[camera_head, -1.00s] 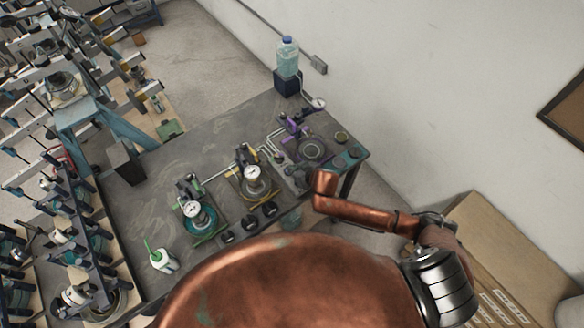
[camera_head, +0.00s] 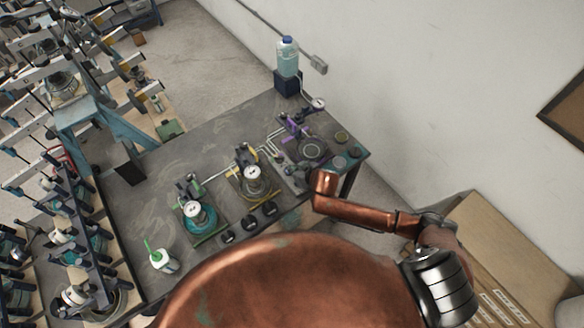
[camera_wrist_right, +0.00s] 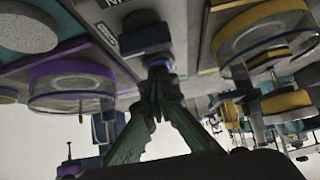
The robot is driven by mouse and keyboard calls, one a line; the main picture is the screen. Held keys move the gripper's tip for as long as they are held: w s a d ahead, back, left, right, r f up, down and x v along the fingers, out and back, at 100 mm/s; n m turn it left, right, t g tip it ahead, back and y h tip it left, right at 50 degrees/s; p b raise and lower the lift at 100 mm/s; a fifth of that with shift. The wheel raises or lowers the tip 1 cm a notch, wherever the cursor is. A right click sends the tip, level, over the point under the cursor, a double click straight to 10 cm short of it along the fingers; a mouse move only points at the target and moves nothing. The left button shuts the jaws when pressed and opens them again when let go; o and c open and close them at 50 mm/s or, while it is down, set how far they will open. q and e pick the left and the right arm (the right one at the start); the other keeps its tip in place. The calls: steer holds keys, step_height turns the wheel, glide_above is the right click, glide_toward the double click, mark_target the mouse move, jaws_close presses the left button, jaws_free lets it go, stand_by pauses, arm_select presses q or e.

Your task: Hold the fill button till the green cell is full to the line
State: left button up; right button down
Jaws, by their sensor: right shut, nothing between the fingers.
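The green cell (camera_head: 200,216) stands at the left of the row on the grey bench, a round vessel with teal liquid and a white gauge (camera_head: 192,209). I cannot make out its line or exact level. Black round buttons (camera_head: 228,237) sit along the bench's front edge; I cannot tell which is the fill button. My right gripper (camera_wrist_right: 158,72) is shut and empty in the wrist view, its fingertips close to a dark block (camera_wrist_right: 147,38); contact is unclear. In the head view, my arm mostly hides it near the purple cell (camera_head: 312,149). My left gripper is out of view.
The yellow cell (camera_head: 252,178) stands between the green and purple cells. A water bottle (camera_head: 287,58) stands on a dark block at the back. A white bottle with a green spout (camera_head: 162,260) is at the front left. Racks crowd the left; a wall is at right.

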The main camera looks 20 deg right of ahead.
steer(key=shift+s+d+f, duration=0.15)
steer(key=shift+s+f, duration=0.35)
steer(key=shift+f, duration=0.25)
steer(key=r+p, duration=0.5)
steer(key=shift+w+r, duration=0.2)
steer(key=shift+w, duration=0.1)
steer(key=b+v, duration=0.1)
steer(key=v, duration=0.8)
steer(key=shift+r+b, duration=0.35)
steer(key=shift+r, duration=0.05)
steer(key=shift+s, duration=0.1)
